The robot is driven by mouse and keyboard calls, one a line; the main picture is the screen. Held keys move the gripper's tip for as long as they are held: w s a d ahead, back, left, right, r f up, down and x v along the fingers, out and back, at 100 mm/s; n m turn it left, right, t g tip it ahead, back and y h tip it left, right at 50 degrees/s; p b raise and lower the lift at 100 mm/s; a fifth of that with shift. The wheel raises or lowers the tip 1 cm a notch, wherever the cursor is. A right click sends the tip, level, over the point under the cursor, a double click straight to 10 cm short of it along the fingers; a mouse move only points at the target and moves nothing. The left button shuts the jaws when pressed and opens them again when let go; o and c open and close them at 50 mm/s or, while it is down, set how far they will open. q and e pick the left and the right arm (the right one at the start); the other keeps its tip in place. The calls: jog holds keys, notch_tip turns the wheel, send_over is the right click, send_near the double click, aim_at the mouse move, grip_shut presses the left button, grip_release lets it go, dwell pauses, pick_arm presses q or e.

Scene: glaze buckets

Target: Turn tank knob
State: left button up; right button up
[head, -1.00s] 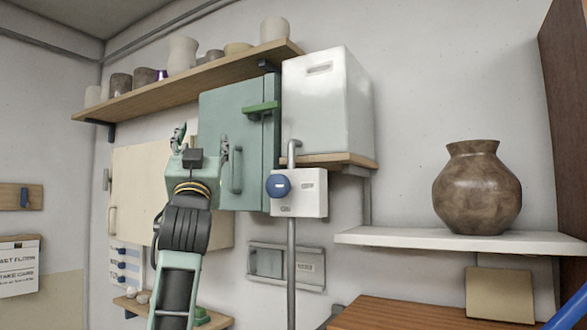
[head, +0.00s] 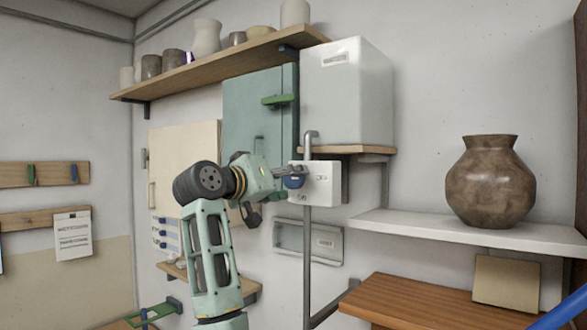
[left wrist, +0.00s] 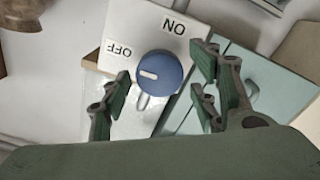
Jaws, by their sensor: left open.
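The blue round knob (head: 294,182) is on the front of a white control box (head: 325,187), below the white tank (head: 347,95). My left gripper (head: 287,175) is at the knob and partly covers it in the head view. In the left wrist view, the knob (left wrist: 165,72) shows between the open, spread fingers (left wrist: 160,90), which hold nothing. I cannot tell whether a finger touches it. The knob's white mark lies toward the OFF side. My right gripper is not in view.
A grey pipe (head: 307,250) runs down from the control box. A green cabinet (head: 240,110) hangs left of the tank, behind my arm. A wooden shelf (head: 200,75) with several pots is above. A brown vase (head: 490,182) stands on a white shelf (head: 450,232) at right.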

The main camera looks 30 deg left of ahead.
pick_arm(q)
jog(key=shift+w+d+r+p, duration=0.15)
jog(key=shift+w+p, duration=0.05)
jog(key=shift+w, duration=0.3)
jog(key=shift+w+d+r+p, duration=0.1)
jog(key=shift+w+d+p, duration=0.1)
jog(key=shift+w, duration=0.4)
jog(key=shift+a+f, duration=0.15)
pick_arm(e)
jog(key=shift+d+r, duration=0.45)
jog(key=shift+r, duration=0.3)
